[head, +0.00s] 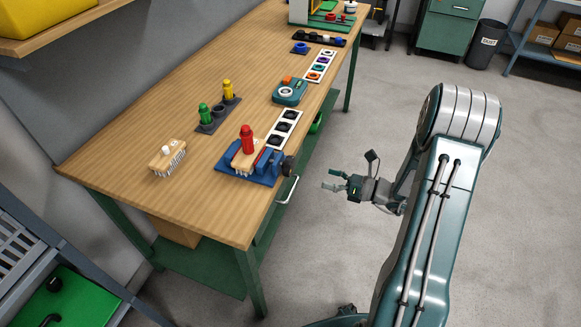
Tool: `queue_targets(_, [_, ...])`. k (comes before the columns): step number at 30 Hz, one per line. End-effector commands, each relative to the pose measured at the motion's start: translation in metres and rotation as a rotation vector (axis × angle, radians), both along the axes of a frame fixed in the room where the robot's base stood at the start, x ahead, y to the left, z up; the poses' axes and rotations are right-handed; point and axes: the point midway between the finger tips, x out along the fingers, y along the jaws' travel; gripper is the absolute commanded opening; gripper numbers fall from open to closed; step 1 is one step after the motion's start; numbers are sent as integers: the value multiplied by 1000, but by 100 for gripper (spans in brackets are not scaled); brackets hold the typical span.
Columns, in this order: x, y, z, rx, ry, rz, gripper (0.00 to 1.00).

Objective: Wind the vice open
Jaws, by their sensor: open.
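The blue vice (268,163) sits near the front edge of the long wooden workbench. Its dark handle end (289,166) points towards the edge on the right.
On the workbench (190,120) are a wooden brush (167,157), a dark holder (218,119) with green and yellow pieces, a white tray (284,129) and a teal device (290,92). A metal rail (288,191) hangs off the bench edge below the vice.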

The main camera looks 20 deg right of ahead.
Motion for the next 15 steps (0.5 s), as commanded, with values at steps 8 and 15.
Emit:
queue_targets(8, [19, 26, -1, 3, 1, 1, 100])
queue_targets(15, [45, 62, -1, 2, 1, 2, 100])
